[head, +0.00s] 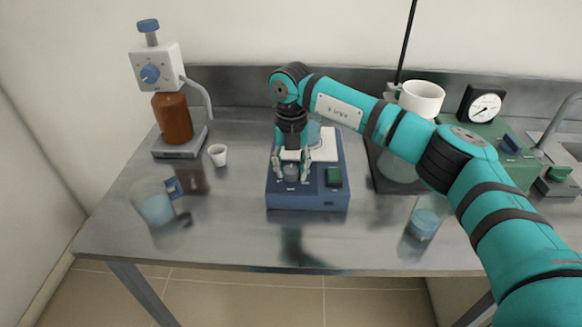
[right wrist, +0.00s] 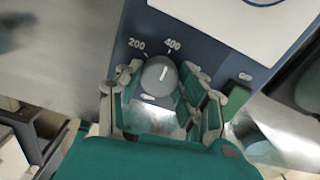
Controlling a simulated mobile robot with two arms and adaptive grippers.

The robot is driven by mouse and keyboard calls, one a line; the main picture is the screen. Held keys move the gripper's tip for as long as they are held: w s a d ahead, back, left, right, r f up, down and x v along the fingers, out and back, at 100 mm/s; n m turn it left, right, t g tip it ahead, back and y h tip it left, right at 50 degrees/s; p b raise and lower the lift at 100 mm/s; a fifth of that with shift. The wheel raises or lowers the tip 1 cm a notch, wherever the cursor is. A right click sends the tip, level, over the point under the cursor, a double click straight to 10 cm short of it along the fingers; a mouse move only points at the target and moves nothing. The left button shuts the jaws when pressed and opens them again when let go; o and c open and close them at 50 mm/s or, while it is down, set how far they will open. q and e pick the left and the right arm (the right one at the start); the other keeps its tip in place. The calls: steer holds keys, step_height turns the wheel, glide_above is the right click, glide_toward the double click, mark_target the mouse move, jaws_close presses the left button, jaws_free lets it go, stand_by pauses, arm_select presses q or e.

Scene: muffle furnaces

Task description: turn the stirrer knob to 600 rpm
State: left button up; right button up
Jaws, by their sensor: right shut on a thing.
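The blue stirrer (head: 309,202) with a white top plate stands mid-table in the head view; its front panel (right wrist: 215,60) shows in the right wrist view. The grey round knob (right wrist: 158,75) sits on that panel, with "200" and "400" printed beyond it. Its white mark points up, slightly right, towards "400". No "600" can be read; other small labels are too blurred. My right gripper (head: 291,177) reaches down from above and is shut on the knob (head: 291,172), one finger on each side. It also shows in the right wrist view (right wrist: 160,86). My left gripper is out of view.
A green switch (head: 333,177) is right of the knob, close to my right gripper. A beaker (head: 157,206), a small white cup (head: 217,155) and a brown bottle (head: 173,119) stand left. Another beaker (head: 424,222) stands right. The table's front middle is clear.

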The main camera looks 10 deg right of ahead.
mark_target(292, 169)
steer(key=m, duration=0.6)
steer(key=shift+r, duration=0.1)
steer(key=m, duration=0.6)
stand_by(0.5)
steer(key=o, duration=1.2)
steer(key=shift+c, duration=0.2)
step_height(292, 169, up, 12)
